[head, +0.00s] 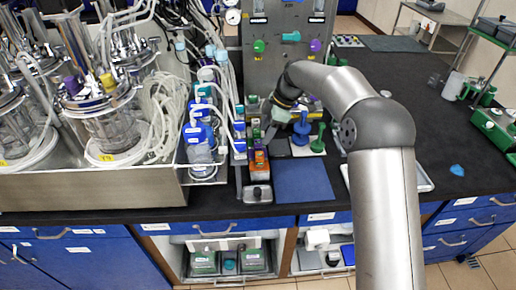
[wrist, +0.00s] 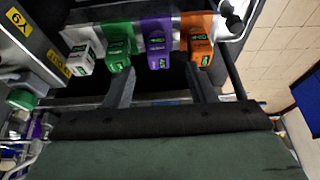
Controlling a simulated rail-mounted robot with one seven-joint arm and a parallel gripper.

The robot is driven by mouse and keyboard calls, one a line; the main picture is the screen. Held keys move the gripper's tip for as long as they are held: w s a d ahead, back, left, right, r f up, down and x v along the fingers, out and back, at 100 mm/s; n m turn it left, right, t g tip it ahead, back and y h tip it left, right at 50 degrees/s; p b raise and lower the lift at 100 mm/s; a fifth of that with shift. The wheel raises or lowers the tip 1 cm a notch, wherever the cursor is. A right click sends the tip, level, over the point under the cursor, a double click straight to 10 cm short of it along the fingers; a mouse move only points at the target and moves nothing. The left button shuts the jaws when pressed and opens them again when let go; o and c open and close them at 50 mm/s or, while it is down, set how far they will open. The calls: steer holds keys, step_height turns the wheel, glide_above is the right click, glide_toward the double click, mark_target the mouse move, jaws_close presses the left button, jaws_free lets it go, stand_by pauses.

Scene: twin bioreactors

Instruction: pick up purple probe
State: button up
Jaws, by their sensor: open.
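The purple probe (wrist: 157,45) is in the wrist view, in a row on a light metal holder (wrist: 180,22) between a green probe (wrist: 118,50) and an orange probe (wrist: 197,42). My gripper (wrist: 160,80) is open, its two dark fingers pointing toward the row. The left finger reaches near the green probe and the right near the orange one. The purple probe lies between the fingers' lines, apparently just beyond the tips, and nothing is held. In the head view my gripper (head: 274,124) is low over the bench by the metal panel, and I cannot make out the purple probe there.
A white probe (wrist: 80,58) stands at the left end of the row. In the head view, blue and green T-handled items (head: 301,128) stand right of my gripper. Bioreactors (head: 110,120) and blue-capped bottles (head: 199,140) crowd the left. The bench at right (head: 440,150) is mostly clear.

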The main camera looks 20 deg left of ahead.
steer(key=p+x, duration=0.1)
steer(key=x, duration=0.4)
steer(key=shift+w+p, duration=0.2)
steer(key=shift+p, duration=0.1)
steer(key=c, duration=1.1)
